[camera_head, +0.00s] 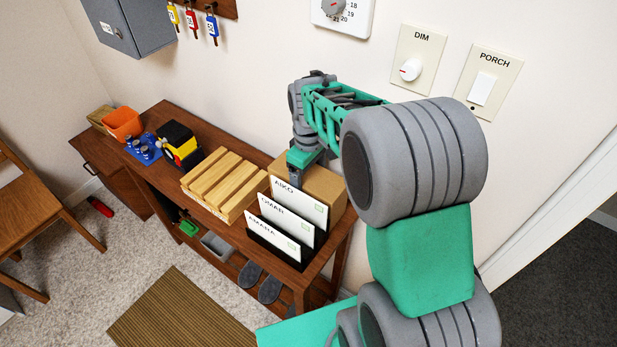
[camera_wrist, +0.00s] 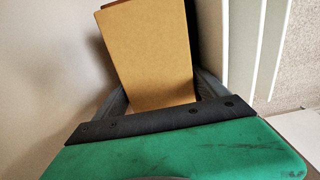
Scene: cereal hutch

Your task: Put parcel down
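The parcel is a plain brown cardboard box (camera_head: 322,182) at the right end of the wooden console, close behind the upright name cards. In the wrist view its tan face (camera_wrist: 152,55) fills the space between my two fingers. My gripper (camera_head: 296,170) comes in from the wall side, with one dark finger showing at the parcel's left. In the wrist view the fingers of my gripper (camera_wrist: 162,92) meet both sides of the parcel's near end, so it looks shut on the box. The parcel's underside is hidden; I cannot tell whether it touches the console.
The card rack holds white cards AIKO (camera_head: 300,203), OMAR and AMARA. Left of it on the console (camera_head: 168,113) are a wooden slatted block (camera_head: 223,184), a yellow-black toy (camera_head: 178,145), a blue tray (camera_head: 142,150) and an orange bin (camera_head: 122,124). The wall is close behind.

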